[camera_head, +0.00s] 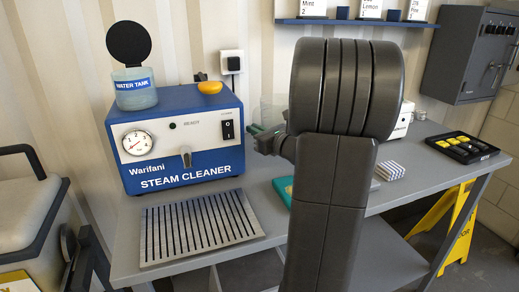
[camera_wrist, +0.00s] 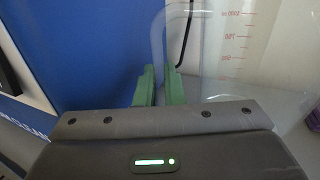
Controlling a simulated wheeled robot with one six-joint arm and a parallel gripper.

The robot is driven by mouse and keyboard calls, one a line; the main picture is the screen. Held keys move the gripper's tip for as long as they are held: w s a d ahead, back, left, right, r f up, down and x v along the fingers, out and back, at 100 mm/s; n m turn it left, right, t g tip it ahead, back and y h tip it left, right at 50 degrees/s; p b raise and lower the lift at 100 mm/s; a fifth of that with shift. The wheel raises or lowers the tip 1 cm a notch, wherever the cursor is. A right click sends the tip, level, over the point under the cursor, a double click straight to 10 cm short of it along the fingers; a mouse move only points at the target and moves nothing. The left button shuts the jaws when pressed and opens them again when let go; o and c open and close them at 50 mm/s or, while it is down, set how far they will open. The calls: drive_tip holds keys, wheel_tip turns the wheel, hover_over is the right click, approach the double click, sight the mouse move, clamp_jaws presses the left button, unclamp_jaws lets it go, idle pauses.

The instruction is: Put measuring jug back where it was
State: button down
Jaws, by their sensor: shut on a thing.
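The measuring jug (camera_wrist: 225,50) is clear, with red graduation marks, and fills the right side of the wrist view. In the head view a faint part of the jug (camera_head: 271,108) shows just left of my arm, which hides most of it. My gripper (camera_wrist: 160,85) has green fingers shut on the jug at its left side, seemingly at the handle. In the head view my gripper (camera_head: 262,131) is just right of the blue steam cleaner (camera_head: 185,177). Whether the jug touches the bench cannot be told.
The grey bench (camera_head: 215,278) holds a slotted drip tray (camera_head: 200,226) in front of the steam cleaner. The water tank (camera_head: 135,90) has its round black lid up. A yellow object (camera_head: 210,87) lies on the cleaner. A black tray (camera_head: 457,147) is at right; a shelf (camera_head: 350,22) hangs above.

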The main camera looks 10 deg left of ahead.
drive_tip(key=shift+f+b, duration=0.45)
drive_tip(key=shift+f, duration=1.75)
drive_tip(key=shift+f, duration=0.15)
drive_tip(key=c, duration=1.5)
unclamp_jaws()
drive_tip(key=shift+c, duration=0.2)
drive_tip(key=shift+s+d, duration=0.1)
drive_tip(key=shift+d, duration=0.1)
drive_tip(key=v, duration=1.1)
drive_tip(key=shift+s+d, duration=0.2)
drive_tip(key=shift+s, duration=0.05)
